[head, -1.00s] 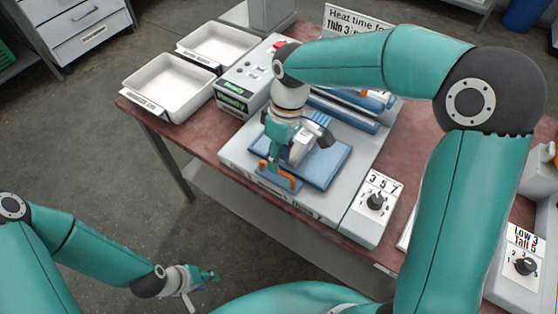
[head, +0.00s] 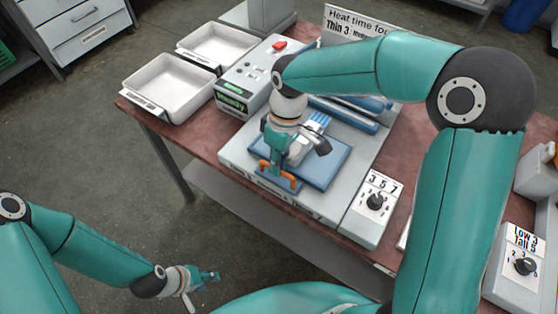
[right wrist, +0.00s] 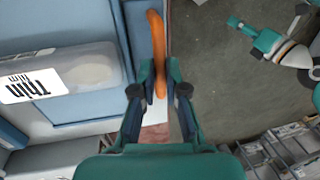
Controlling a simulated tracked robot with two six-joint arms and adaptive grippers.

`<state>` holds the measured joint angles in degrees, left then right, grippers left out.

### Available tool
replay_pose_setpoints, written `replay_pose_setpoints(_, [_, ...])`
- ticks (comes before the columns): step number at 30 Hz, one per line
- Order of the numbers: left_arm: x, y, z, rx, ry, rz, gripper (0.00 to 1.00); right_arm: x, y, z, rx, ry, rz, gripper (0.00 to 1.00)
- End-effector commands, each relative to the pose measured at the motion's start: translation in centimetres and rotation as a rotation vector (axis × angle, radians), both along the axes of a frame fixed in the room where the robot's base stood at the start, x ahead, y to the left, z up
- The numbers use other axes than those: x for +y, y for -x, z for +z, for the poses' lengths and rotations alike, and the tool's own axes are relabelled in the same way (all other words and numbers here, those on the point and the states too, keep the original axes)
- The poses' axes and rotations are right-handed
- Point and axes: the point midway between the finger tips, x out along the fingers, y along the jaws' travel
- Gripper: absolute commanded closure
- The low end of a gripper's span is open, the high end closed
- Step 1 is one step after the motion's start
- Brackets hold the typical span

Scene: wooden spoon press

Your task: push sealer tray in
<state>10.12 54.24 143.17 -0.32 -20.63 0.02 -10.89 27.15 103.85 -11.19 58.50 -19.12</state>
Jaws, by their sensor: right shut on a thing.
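The blue sealer tray (head: 325,168) lies on the grey sealer base (head: 235,158), with an orange handle (head: 292,184) at its front edge. My right gripper (head: 276,172) is shut on that handle from above. In the right wrist view, the handle (right wrist: 156,45) runs between the fingertips of my right gripper (right wrist: 160,80). A clear pack with a "Thin film" label (right wrist: 60,75) lies on the blue surface beside it. My right wrist hides part of the tray. My left gripper (head: 210,277) hangs low over the floor, away from the table; its finger opening is too small to tell.
A control box (head: 250,78) with a green display and red button stands behind left. Two white bins (head: 168,85) (head: 217,45) sit at the table's left end. A dial box (head: 375,203) stands right of the base. My right arm spans the table's right side.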

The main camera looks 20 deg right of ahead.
Motion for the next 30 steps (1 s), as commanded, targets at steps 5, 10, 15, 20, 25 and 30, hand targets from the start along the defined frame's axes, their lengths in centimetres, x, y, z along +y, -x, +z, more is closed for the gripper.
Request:
replay_pose_setpoints(5, [0.0, 0.0, 0.2, 0.000, 0.000, 0.000, 0.60, -0.4, -0.3, 0.1, -0.001, 0.000, -0.002, 1.00])
replay_pose_setpoints(10, [0.0, 0.0, 1.2, 0.000, 0.000, 0.000, 0.60, -2.9, -2.3, 0.3, 0.000, 0.000, -0.007, 1.00])
replay_pose_setpoints(15, [0.0, 0.0, 2.0, 0.000, 0.000, 0.000, 0.60, -5.4, -4.3, 0.3, -0.003, 0.000, -0.005, 1.00])
replay_pose_setpoints(20, [0.0, 0.0, 1.9, 0.000, 0.000, 0.000, 0.60, -6.0, -4.8, 0.1, -0.006, 0.002, -0.002, 1.00])
replay_pose_setpoints(25, [0.0, 0.0, 1.9, 0.000, 0.000, 0.000, 0.60, -6.1, -4.8, 0.2, -0.010, 0.004, -0.002, 1.00])
replay_pose_setpoints(30, [0.0, 0.0, 1.9, 0.000, 0.000, 0.000, 0.60, -6.2, -4.8, 0.2, -0.010, 0.004, -0.003, 0.65])
